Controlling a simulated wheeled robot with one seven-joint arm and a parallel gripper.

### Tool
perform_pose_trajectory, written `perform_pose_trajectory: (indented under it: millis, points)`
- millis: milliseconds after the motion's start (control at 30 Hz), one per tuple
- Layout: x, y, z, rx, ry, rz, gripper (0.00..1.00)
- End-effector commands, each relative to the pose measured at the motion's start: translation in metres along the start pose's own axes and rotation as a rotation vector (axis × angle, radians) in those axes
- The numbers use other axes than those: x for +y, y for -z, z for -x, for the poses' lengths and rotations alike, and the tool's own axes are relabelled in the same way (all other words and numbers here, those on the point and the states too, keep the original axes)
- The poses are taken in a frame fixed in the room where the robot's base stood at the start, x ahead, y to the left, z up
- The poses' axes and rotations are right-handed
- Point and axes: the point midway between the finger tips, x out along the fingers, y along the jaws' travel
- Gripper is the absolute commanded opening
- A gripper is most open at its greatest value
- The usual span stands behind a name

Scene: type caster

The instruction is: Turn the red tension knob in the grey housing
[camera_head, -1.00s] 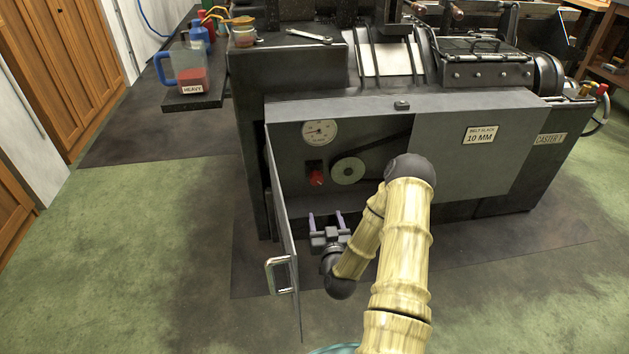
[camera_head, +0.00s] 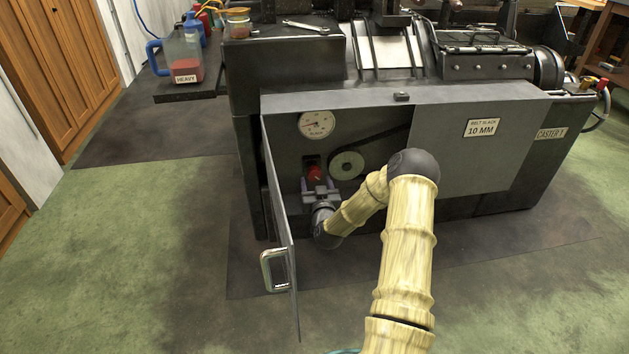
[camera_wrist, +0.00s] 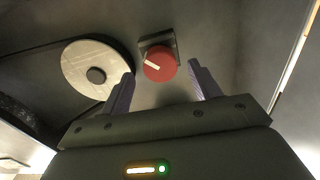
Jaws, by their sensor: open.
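The red tension knob (camera_head: 314,173) sits on a dark square mount inside the opened grey housing (camera_head: 285,103), below a round white gauge. In the wrist view the red knob (camera_wrist: 160,65) has a pale pointer line slanting to its upper left. My gripper (camera_head: 319,184) is open and empty, just below and in front of the knob. In the wrist view its two purple fingers (camera_wrist: 160,82) stand apart, with the knob beyond and between their tips. No contact between the fingers and the knob shows.
A pale pulley disc (camera_head: 347,165) with a dark belt is right of the knob. The open housing door (camera_head: 281,230), with a metal handle, stands close to the left of my gripper. The gauge (camera_head: 316,124) is above. The floor in front is clear.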

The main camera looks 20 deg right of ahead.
Motion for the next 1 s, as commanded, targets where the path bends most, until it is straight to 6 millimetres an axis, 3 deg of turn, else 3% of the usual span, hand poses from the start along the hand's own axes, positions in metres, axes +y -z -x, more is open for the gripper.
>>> perform_pose_trajectory:
  millis: [233,567,600,833,1000]
  points:
    - [0.000,-0.002,-0.033,0.001,-0.001,0.001,0.62]
    - [0.000,0.000,-0.039,-0.001,0.000,0.000,0.62]
    - [0.000,0.000,-0.039,-0.001,0.000,0.000,0.60]
    - [0.000,0.000,-0.038,-0.001,0.000,0.000,0.17]
    - [0.000,0.000,-0.038,-0.001,0.000,-0.004,0.18]
